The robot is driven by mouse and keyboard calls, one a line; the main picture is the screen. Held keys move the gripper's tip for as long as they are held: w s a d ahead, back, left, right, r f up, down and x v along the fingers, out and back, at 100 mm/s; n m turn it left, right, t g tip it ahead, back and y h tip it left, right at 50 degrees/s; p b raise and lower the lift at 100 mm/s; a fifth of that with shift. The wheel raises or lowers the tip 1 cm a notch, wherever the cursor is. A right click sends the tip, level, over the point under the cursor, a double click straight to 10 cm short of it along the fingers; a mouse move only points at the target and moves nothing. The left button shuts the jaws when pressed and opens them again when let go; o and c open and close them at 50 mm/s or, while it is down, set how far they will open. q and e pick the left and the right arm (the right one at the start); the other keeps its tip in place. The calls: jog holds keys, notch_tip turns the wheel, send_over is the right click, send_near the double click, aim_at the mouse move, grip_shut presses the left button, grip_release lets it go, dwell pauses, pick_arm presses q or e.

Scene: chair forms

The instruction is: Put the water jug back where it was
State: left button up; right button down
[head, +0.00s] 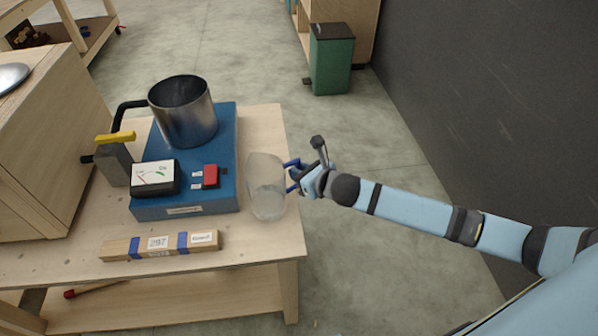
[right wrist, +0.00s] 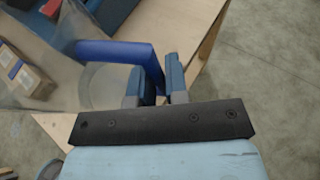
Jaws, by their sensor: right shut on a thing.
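The water jug (head: 266,188) is a clear vessel with a blue handle, at the right edge of the wooden table in the head view. It looks roughly upright; I cannot tell whether its base touches the tabletop. My right gripper (head: 294,174) reaches it from the right and is shut on the blue handle. In the right wrist view the blue handle (right wrist: 112,50) runs in between the fingers of the right gripper (right wrist: 160,84), and the clear jug wall shows at left. My left gripper is not in view.
The wooden table (head: 262,240) carries a blue box (head: 186,211) with a metal pot (head: 184,112) on top, left of the jug. A labelled wooden bar (head: 160,245) lies in front. A green bin (head: 331,62) stands on the floor behind. The floor right of the table is clear.

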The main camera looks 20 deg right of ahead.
jog(key=shift+f, duration=0.1)
jog(key=c, duration=1.1)
grip_release()
